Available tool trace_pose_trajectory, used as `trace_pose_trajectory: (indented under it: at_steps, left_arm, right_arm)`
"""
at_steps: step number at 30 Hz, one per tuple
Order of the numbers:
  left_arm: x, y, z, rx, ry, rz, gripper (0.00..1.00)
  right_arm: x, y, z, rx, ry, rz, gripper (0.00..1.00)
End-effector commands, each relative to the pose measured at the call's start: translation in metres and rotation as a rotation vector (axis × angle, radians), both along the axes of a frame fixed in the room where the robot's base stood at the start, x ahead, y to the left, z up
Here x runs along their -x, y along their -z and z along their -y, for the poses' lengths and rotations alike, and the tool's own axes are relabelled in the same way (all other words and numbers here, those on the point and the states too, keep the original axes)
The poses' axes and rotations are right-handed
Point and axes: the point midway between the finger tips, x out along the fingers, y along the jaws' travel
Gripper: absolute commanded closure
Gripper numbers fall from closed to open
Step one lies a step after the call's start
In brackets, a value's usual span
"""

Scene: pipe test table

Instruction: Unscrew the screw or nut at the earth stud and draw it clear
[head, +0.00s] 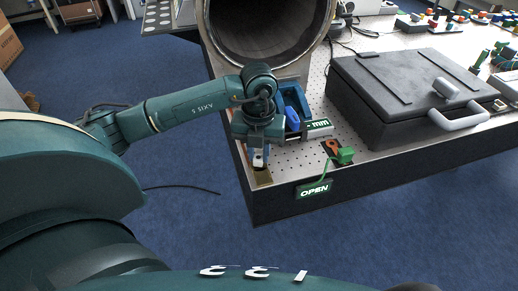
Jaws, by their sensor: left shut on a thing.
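My left gripper (259,159) hangs pointing down at the table's front left corner, just above a small brass-coloured plate (263,179). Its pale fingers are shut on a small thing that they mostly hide. I cannot tell whether it is a screw or a nut, or whether it still touches anything below. No stud shows clearly at the plate. To the right, a copper-orange plate (331,147) carries a green block (346,155) with a green lead; I cannot tell whether this is the earth stud. My right gripper is not in view.
A large pipe (264,28) rises behind, and a black case (408,92) with a grey handle fills the right. Perforated tabletop (378,160) lies bare in front of the case.

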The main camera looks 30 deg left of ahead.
Motion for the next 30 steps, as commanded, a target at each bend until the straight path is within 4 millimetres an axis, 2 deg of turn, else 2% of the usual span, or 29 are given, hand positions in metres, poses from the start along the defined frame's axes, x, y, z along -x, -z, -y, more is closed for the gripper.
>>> trace_pose_trajectory:
  at_steps: [8,19,30]
  left_arm:
    - [0.000,0.000,0.000,-0.001,-0.012,0.000,1.00]
    - [0.001,-0.001,-0.001,-0.001,-0.429,-0.002,1.00]
    - [0.001,-0.001,-0.002,-0.002,-0.477,-0.001,1.00]
  right_arm:
    - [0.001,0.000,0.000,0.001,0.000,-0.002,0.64]
    - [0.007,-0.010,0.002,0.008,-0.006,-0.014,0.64]
    - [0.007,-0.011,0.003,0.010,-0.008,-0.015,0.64]
